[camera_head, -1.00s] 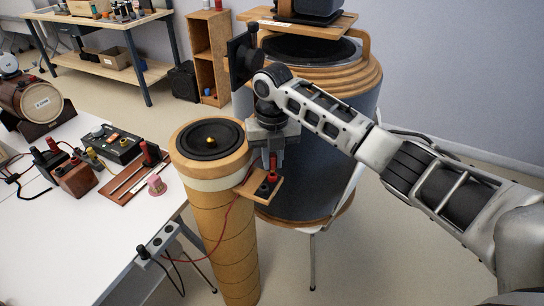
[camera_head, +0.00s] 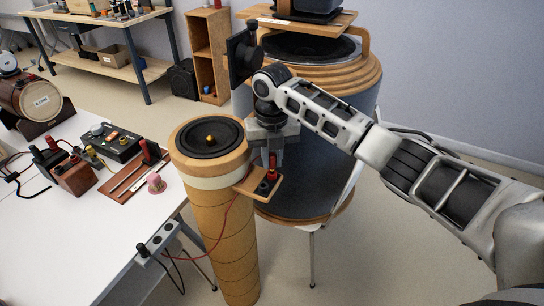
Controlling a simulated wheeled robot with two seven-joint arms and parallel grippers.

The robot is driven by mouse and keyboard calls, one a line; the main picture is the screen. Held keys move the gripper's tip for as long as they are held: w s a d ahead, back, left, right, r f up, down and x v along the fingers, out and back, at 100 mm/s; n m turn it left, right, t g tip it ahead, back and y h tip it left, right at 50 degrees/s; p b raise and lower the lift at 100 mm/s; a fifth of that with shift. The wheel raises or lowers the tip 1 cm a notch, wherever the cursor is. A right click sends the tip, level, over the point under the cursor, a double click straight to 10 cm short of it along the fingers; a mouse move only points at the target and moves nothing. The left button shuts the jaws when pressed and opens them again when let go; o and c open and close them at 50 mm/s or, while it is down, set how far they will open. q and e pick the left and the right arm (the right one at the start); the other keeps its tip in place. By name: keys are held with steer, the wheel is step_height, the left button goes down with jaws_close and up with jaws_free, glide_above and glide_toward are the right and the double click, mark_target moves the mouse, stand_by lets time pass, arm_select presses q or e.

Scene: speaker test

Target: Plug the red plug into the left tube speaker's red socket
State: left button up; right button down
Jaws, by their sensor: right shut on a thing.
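The left tube speaker (camera_head: 222,228) is a tall tan cylinder with a black driver on top. A small wooden terminal shelf (camera_head: 262,194) juts from its right side, with a red part and a dark part on it. My right gripper (camera_head: 270,160) points down over this shelf and is shut on the red plug (camera_head: 272,174). The plug stands upright at the shelf's red post. I cannot tell how deep it sits, and the red socket itself is hidden. A thin red cable (camera_head: 222,236) runs from the shelf down past the tube. My left gripper is not in view.
A large blue-grey speaker (camera_head: 305,180) stands just behind the shelf.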

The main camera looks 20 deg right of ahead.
mark_target(272, 155)
steer(key=shift+f+b, duration=0.3)
steer(key=shift+f, duration=0.6)
stand_by(0.4)
steer(key=c, duration=1.3)
jaws_free()
steer(key=shift+r+p, duration=0.35)
steer(key=shift+r, duration=3.45)
steer(key=shift+f, duration=0.1)
